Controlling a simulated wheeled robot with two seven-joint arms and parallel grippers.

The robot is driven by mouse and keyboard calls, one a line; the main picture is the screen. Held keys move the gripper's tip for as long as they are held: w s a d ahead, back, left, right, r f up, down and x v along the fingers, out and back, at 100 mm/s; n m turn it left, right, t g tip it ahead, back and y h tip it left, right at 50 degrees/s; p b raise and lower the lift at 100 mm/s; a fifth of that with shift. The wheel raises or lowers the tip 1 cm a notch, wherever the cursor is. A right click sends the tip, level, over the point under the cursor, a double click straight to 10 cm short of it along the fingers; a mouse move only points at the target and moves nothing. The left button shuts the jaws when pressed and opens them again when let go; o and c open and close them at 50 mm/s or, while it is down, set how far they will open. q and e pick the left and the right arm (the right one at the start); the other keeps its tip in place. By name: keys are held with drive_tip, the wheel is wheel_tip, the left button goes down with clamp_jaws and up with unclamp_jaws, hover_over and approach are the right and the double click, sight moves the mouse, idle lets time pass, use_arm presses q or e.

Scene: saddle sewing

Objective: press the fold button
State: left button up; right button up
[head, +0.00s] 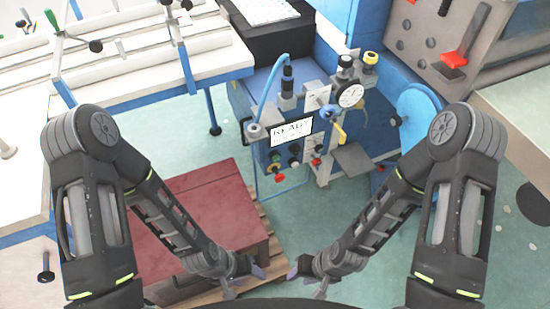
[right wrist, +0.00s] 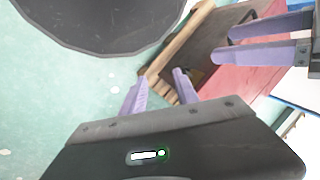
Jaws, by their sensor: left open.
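A machine's control panel (head: 285,153) stands ahead in the head view, with a small white screen (head: 291,132) on top. Below the screen are several small buttons, including a red one (head: 279,178). I cannot tell which one is the fold button; any labels are too small to read. My left gripper (head: 244,281) is open and empty, low in front of the machine, apart from the panel. Its purple fingers also show in the right wrist view (right wrist: 268,38). My right gripper (head: 306,281) is beside it, with two purple fingers apart and empty in the right wrist view (right wrist: 158,92).
A dark red block (head: 195,195) lies on a wooden pallet (head: 262,236) at left of centre. White tables with blue frames (head: 140,62) fill the left. A dial gauge (head: 350,95) and yellow lever (head: 338,132) stick out beside the panel. Green floor lies between my arms and the machine.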

drive_tip(key=shift+c, duration=0.4)
clamp_jaws()
idle(1.3)
